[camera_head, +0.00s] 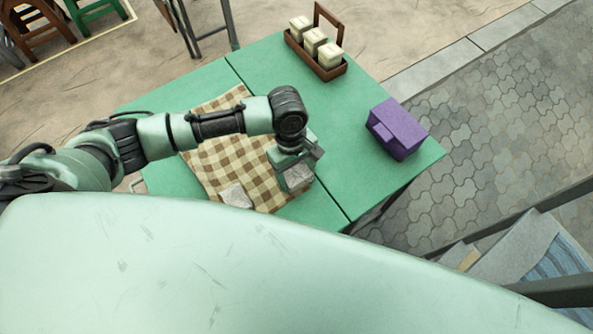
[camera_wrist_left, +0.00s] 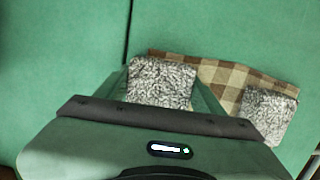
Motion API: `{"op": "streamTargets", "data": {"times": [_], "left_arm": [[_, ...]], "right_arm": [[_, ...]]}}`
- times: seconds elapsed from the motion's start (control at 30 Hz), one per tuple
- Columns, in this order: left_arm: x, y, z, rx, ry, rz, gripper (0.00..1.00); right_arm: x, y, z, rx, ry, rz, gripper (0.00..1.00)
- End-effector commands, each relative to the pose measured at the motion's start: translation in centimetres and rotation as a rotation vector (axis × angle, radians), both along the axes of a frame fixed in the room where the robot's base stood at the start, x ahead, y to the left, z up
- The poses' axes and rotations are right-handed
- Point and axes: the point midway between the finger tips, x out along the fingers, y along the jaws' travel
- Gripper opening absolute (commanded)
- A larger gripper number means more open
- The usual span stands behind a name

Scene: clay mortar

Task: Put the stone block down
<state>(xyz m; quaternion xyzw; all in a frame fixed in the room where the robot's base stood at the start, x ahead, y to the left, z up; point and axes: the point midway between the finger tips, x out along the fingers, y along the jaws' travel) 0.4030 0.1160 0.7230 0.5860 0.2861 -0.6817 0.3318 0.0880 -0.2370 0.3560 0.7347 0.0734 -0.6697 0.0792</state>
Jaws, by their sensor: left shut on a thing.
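My left gripper (camera_head: 296,163) points down over the right edge of a brown-and-cream checkered cloth (camera_head: 228,150) on a green table (camera_head: 350,165). It is shut on a grey speckled stone block (camera_head: 298,178). In the left wrist view this block (camera_wrist_left: 161,82) sits between the two fingers, over the cloth's edge. I cannot tell whether it touches the surface below. A second, similar stone block (camera_head: 237,196) lies on the cloth to the left, and it also shows in the left wrist view (camera_wrist_left: 267,113). My right gripper is not in view.
A purple box (camera_head: 397,130) stands on the right part of the table. A brown wooden caddy (camera_head: 318,62) with several cream containers stands at the back. Bare green table lies between the gripper and the purple box. A seam crosses the tabletop.

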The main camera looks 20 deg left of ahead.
Motion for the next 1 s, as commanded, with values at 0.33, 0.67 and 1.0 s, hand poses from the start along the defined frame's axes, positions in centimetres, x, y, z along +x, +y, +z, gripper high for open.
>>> {"op": "streamTargets", "data": {"times": [0.33, 0.67, 1.0], "left_arm": [[-0.1, 0.0, -1.0, 0.000, 0.000, 0.001, 0.04], [-0.1, 0.0, -1.0, 0.001, 0.002, 0.001, 0.90], [0.2, 0.2, 2.1, -0.001, -0.003, 0.000, 0.90]], "right_arm": [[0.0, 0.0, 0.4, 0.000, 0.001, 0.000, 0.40], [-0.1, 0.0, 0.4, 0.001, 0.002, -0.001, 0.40], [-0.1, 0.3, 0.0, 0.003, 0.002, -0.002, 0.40]]}}
